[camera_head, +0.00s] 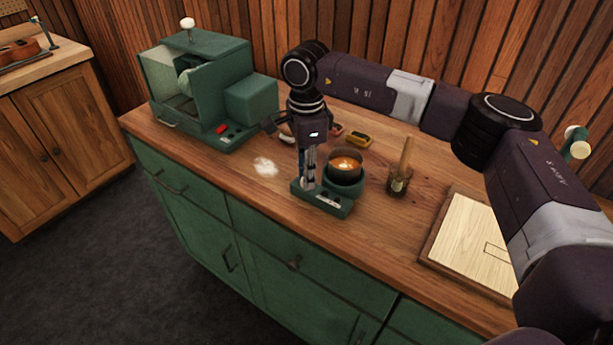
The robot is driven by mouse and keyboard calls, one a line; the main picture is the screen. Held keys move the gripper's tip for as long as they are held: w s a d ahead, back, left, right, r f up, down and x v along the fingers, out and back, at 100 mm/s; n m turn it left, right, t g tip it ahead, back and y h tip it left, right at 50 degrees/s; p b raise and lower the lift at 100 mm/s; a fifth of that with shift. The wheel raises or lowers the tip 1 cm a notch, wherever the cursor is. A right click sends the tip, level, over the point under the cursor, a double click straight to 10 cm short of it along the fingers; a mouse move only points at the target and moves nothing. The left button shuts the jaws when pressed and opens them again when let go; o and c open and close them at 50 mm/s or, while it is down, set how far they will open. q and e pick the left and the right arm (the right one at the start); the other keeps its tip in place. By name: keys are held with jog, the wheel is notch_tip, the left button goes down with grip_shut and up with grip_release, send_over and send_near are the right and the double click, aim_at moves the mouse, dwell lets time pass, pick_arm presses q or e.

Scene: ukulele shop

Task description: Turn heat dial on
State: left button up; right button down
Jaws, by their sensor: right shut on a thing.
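A small green heater (338,208) stands near the front edge of the wooden counter. A dark pot (346,171) with orange-brown contents sits on it. My right gripper (308,184) points straight down at the left part of the heater, just left of the pot. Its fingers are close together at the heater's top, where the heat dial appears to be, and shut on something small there. The dial itself is hidden by the fingers, so its setting cannot be seen. My left gripper is not in view.
A green machine (218,85) with a red switch stands at the back left. A jar with a brush (399,180) is right of the pot. A pale board (474,240) lies at the right. White powder (265,167) and small items (358,138) lie nearby.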

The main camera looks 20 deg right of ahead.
jog(key=m+b, duration=0.1)
jog(key=m, duration=0.2)
jog(key=shift+m, duration=0.4)
jog(key=m+b, duration=0.2)
jog(key=m, duration=0.2)
jog(key=shift+m, duration=0.3)
jog(key=m+b, duration=0.1)
jog(key=m, duration=0.3)
jog(key=shift+r, duration=0.1)
jog(key=shift+w+r+m, duration=0.1)
jog(key=shift+m, duration=2)
jog(key=c, duration=2)
grip_release()
jog(key=shift+o, duration=1.3)
